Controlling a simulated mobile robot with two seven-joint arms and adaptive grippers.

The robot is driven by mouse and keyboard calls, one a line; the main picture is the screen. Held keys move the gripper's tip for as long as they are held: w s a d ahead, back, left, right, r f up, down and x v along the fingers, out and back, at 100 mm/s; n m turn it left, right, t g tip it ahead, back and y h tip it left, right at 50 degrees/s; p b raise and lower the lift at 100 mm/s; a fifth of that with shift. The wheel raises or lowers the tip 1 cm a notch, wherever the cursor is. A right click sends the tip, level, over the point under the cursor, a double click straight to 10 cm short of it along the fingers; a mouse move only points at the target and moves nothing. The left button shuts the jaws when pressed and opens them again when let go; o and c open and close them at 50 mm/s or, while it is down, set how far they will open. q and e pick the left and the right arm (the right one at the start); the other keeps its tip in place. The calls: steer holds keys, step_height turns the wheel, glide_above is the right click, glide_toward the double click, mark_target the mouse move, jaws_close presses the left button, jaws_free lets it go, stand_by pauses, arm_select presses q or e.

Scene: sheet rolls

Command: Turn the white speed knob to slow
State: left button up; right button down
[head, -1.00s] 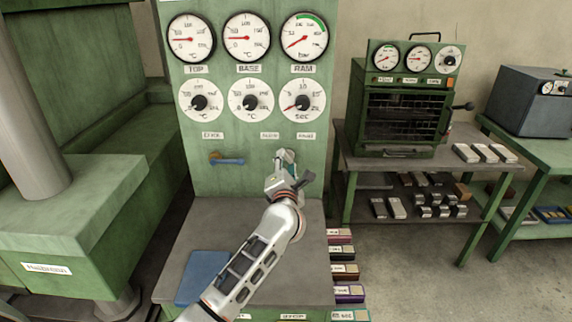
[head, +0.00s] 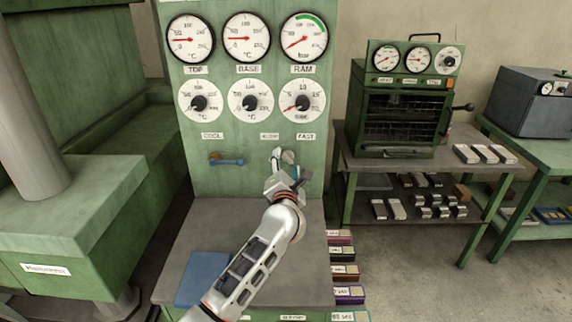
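The white speed knob (head: 289,157) is on the green panel, under the labels SLOW (head: 269,136) and FAST (head: 306,136). It is partly hidden by my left gripper (head: 283,165), which is right in front of it. One fingertip shows at the knob's left side. I cannot tell whether the fingers touch or close on the knob, or which way the knob points. My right gripper is not in view.
A blue lever (head: 227,161) sits on the panel left of the gripper, under the COOL label. Dial knobs and gauges fill the panel above. A blue pad (head: 203,278) lies on the grey bench top (head: 215,222). A green oven (head: 400,105) stands at the right.

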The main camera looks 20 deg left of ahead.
arm_select(q)
steer(key=shift+s, duration=0.1)
steer(key=v, duration=1.1)
steer(key=shift+s, duration=0.35)
steer(key=shift+d, duration=0.15)
